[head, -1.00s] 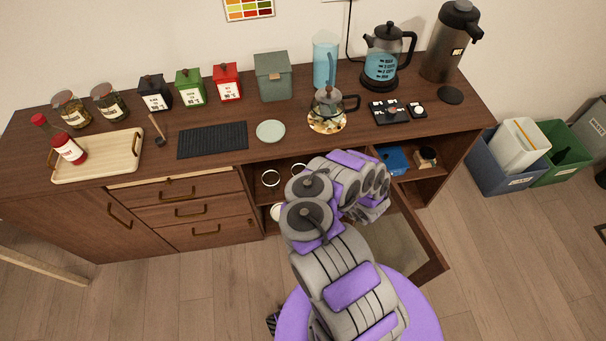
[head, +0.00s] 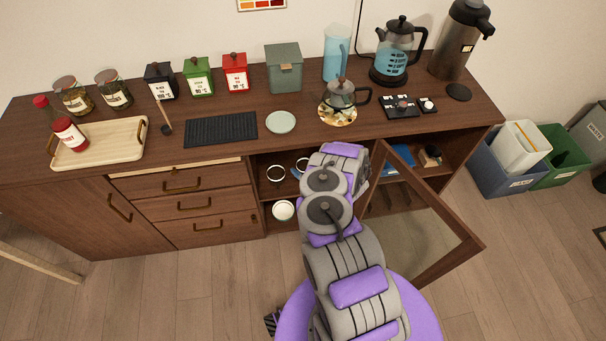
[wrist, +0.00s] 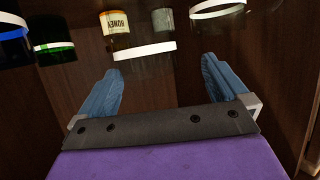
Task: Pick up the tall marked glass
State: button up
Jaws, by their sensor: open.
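In the wrist view, a clear glass with a white band (wrist: 145,50) stands ahead, between the lines of my fingers. Another white band (wrist: 218,9) shows at the upper right. I cannot make out markings that tell which is the tall marked glass. My gripper (wrist: 162,68) is open and empty, its two blue fingers apart. In the head view my arm reaches to the cabinet opening and hides the gripper.
The glazed cabinet door (head: 432,222) stands open to the right of my arm. A white bowl (head: 283,210) sits on the lower shelf. A honey jar (wrist: 116,22) and dark jars with green (wrist: 53,47) and blue bands show in the wrist view. The counter above carries a teapot (head: 342,94) and kettle.

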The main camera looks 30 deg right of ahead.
aim_at(302, 159)
jog(key=shift+w+d+f, duration=0.15)
jog(key=shift+w+f, duration=0.15)
jog(key=shift+f, duration=0.1)
jog(key=shift+w+d+f+b, duration=0.45)
jog(key=shift+w+b, duration=0.05)
jog(key=shift+w, duration=0.1)
jog(key=shift+w+d+f+b, duration=0.4)
jog(key=shift+w+d+b, duration=0.05)
jog(key=shift+w, duration=0.15)
jog(key=shift+w+f, duration=0.1)
jog(key=shift+w, duration=0.2)
jog(key=shift+w+a, duration=0.2)
jog(key=shift+a, duration=0.1)
jog(key=shift+a+r, duration=0.2)
jog(key=shift+a, duration=0.6)
jog(key=shift+d+f, duration=0.15)
jog(key=shift+d, duration=0.65)
jog(key=c, duration=0.5)
jog(key=shift+c, duration=0.9)
jog(key=shift+a, duration=0.6)
jog(key=c, duration=0.6)
jog(key=shift+d, duration=0.15)
jog(key=c, duration=0.3)
jog(key=shift+d, duration=0.3)
jog(key=shift+w, duration=0.1)
